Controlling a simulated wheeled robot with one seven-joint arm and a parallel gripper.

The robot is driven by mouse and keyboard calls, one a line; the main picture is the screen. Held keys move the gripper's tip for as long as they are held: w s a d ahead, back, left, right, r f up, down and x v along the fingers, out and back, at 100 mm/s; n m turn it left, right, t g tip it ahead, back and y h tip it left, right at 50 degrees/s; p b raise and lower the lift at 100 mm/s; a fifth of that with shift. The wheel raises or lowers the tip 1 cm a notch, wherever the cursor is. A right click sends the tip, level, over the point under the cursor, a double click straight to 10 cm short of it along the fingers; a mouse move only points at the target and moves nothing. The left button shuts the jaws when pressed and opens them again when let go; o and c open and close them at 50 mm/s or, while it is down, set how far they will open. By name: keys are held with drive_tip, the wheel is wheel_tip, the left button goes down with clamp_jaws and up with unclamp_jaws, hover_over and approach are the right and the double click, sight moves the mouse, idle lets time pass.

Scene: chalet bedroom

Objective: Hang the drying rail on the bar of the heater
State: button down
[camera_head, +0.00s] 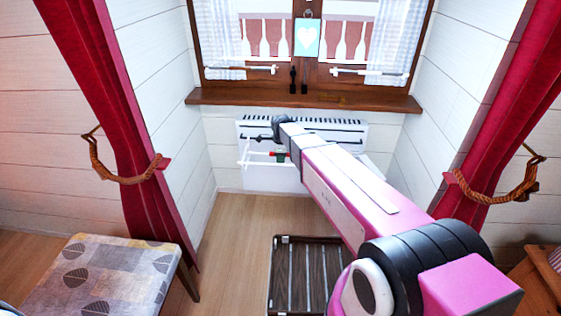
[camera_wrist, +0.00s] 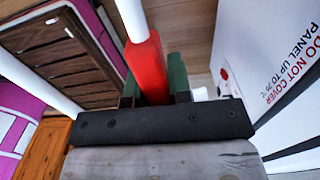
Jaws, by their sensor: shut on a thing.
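The drying rail (camera_head: 246,154) is a thin white frame with a red grip section. In the head view it is in front of the left part of the white heater (camera_head: 345,130), below the window. My gripper (camera_head: 281,155) is shut on the red section. In the wrist view the red section of the rail (camera_wrist: 145,68) lies between the green finger pads of my gripper (camera_wrist: 155,82). The heater's panel (camera_wrist: 285,45), with a printed do-not-cover warning, is close on the right. My arm hides part of the heater. I cannot tell whether the rail touches its bar.
A dark slatted rack (camera_head: 313,265) lies on the floor below my arm. A wooden window sill (camera_head: 300,99) runs above the heater. Red curtains (camera_head: 125,120) hang on both sides. A leaf-patterned upholstered seat (camera_head: 105,270) is at the lower left. Floor between seat and rack is clear.

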drive_tip(key=w+f, duration=0.2)
drive_tip(key=w, duration=0.4)
drive_tip(key=shift+f, duration=0.2)
idle(0.6)
drive_tip(key=shift+w+d, duration=0.1)
drive_tip(key=c, duration=1)
unclamp_jaws()
drive_tip(key=shift+o, duration=0.2)
wheel_tip(320, 180, up, 10)
drive_tip(key=r, duration=0.1)
drive_tip(key=s+d+f+n, duration=0.3)
drive_tip(key=s+d+n, duration=0.6)
drive_tip(key=s+d, duration=0.2)
drive_tip(key=s+d+f+n, duration=0.3)
drive_tip(key=s+d+n, duration=0.6)
drive_tip(key=s+d, duration=0.3)
drive_tip(key=shift+s+d, duration=0.2)
drive_tip(key=shift+s, duration=1.05)
